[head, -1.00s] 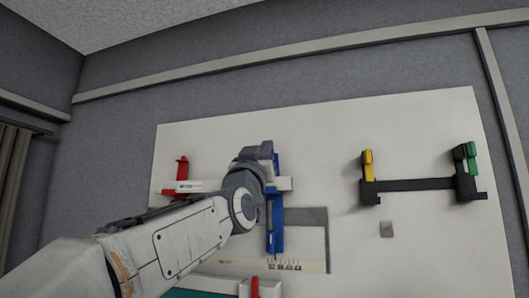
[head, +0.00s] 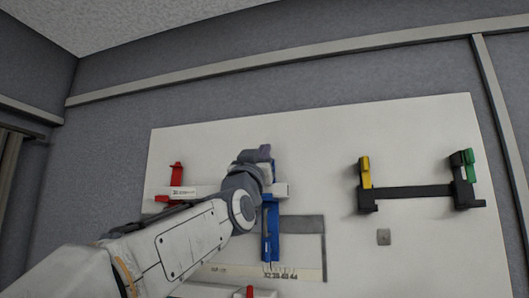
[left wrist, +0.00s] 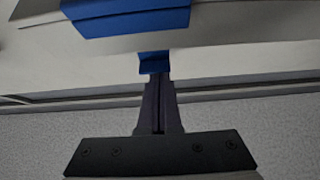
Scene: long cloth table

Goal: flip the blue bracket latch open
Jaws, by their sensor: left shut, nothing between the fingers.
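The blue bracket latch (head: 270,240) is on the white wall board, partly hidden behind my left arm and gripper. Its long blue lower part hangs below a white crosspiece, and a small blue bit shows above it. My left gripper (head: 255,155) is at the upper end of the bracket, shut and empty. In the left wrist view the dark closed fingers (left wrist: 158,95) point at a small blue tab (left wrist: 154,63), with their tips at or very near it; contact is unclear. A wider blue part (left wrist: 130,18) lies beyond. My right gripper is not in view.
A red latch (head: 177,175) is left of my gripper, and another red piece (head: 250,291) is at the bottom. A black bracket (head: 420,192) with yellow (head: 366,172) and green (head: 469,165) latches is at right.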

